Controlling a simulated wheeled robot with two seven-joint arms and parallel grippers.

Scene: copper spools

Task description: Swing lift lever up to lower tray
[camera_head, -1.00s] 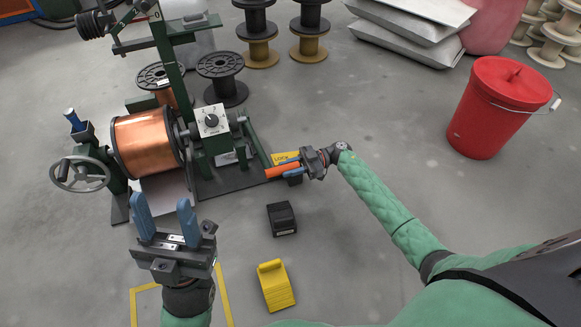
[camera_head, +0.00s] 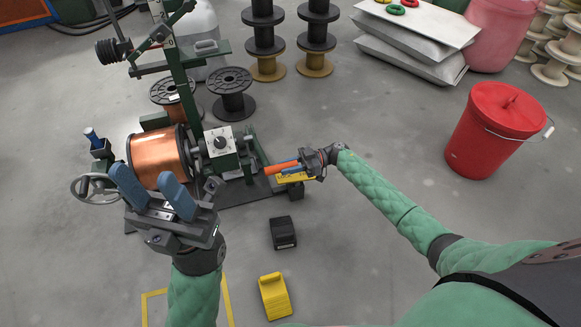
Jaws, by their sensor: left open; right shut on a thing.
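The lift lever's orange handle (camera_head: 281,167) sticks out at the right side of the green winding machine (camera_head: 184,85). My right gripper (camera_head: 292,169) is shut on the orange handle, its blue fingers along it. A copper spool (camera_head: 158,159) sits in the machine, left of the white dial box (camera_head: 220,141). My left gripper (camera_head: 152,192) is open and empty, fingers pointing up the picture. It overlaps the lower edge of the copper spool in the view and hides the area below it; whether they touch cannot be told. The tray under the spool is hidden.
A black pedal (camera_head: 283,232) and a yellow pedal (camera_head: 274,296) are on the floor in front. A handwheel (camera_head: 95,189) is left of my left gripper. Empty black spools (camera_head: 232,92) stand behind. A red bucket (camera_head: 490,135) is at right. The floor between is clear.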

